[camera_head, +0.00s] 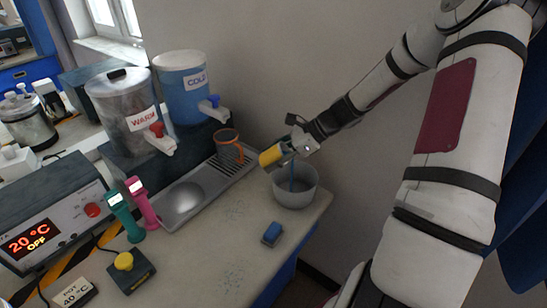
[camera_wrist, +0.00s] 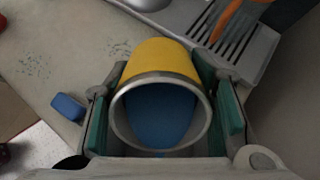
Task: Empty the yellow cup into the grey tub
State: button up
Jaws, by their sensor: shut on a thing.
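The yellow cup (camera_head: 269,157) is tilted on its side in my gripper (camera_head: 296,147), above the left rim of the grey tub (camera_head: 296,198). In the wrist view the cup (camera_wrist: 162,60) sits between the two green finger pads of my gripper (camera_wrist: 163,110), which is shut on it. The cup's mouth faces the wrist camera, and blue liquid shows inside. In the head view a thin blue streak (camera_head: 292,178) runs down into the tub, looking like liquid pouring. The tub's bottom is hidden.
A blue block (camera_head: 272,233) lies on the counter in front of the tub. The WARM (camera_head: 128,110) and COLD (camera_head: 184,85) dispensers stand behind.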

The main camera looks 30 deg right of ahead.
jog(key=shift+f+t+y+b, duration=0.15)
jog(key=shift+t+y+b, duration=0.4)
jog(key=shift+y+b, duration=0.3)
jog(key=shift+f+t+y+b, duration=0.15)
jog(key=shift+t+y+b, duration=0.4)
jog(key=shift+y+b, duration=0.3)
jog(key=shift+s+d+r+t+y, duration=0.1)
jog(key=shift+d+r+t+y, duration=0.1)
jog(key=shift+r+t+y, duration=0.5)
jog(key=shift+d+t+y, duration=0.1)
jog(key=shift+t+y, duration=0.3)
jog(key=shift+y, duration=0.6)
jog(key=shift+s+d+r+t+y, duration=0.15)
jog(key=shift+r+t+y, duration=0.15)
jog(key=shift+t+y, duration=0.15)
jog(key=shift+s+d+r+t+y, duration=0.15)
jog(key=shift+r+t+y, duration=0.15)
jog(key=shift+y, duration=0.25)
jog(key=shift+p, duration=0.35)
